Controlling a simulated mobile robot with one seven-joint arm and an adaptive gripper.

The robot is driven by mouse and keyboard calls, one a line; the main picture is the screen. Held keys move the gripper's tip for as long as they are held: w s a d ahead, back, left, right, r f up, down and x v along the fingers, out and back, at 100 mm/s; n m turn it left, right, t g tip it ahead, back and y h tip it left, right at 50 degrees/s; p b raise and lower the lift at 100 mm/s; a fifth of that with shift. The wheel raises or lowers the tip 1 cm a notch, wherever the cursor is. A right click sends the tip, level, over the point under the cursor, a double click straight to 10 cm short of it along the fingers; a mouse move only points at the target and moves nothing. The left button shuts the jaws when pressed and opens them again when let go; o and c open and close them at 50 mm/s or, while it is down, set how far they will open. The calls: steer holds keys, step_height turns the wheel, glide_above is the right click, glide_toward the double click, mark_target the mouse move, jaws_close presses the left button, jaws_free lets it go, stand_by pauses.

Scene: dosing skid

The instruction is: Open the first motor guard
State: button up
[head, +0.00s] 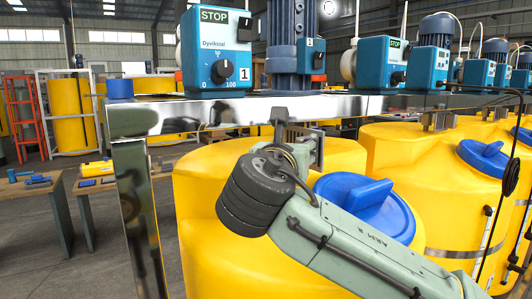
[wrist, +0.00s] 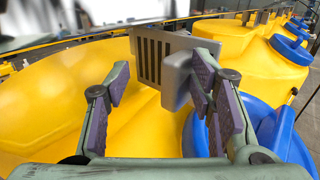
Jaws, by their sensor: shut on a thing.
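The first motor guard (wrist: 152,58) is a grey slotted plate with a rounded grey block (wrist: 176,80) on its right side, in the middle of the wrist view. In the head view the guard (head: 305,145) shows under the rail, below the blue unit marked 1. My gripper (wrist: 160,74) has its purple-padded fingers on either side of the guard. The right finger lies against the rounded block. The left finger looks apart from the plate's near edge, but I take the jaws as shut on the guard. In the head view my wrist hides most of the fingers.
A yellow tank (head: 215,180) with a blue lid (head: 365,205) stands right below my arm. A shiny metal rail (head: 200,112) runs above it, carrying the blue control unit (head: 215,50) and motors. More tanks stand at the right. Floor at the left is open before a table.

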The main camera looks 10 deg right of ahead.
steer(key=s+a, duration=0.5)
steer(key=a, duration=0.4)
steer(key=shift+s+a, duration=0.25)
steer(key=shift+a, duration=0.05)
stand_by(0.6)
steer(key=shift+f, duration=0.1)
steer(key=v, duration=0.7)
steer(key=shift+s+a, duration=0.15)
steer(key=shift+s, duration=0.05)
stand_by(0.4)
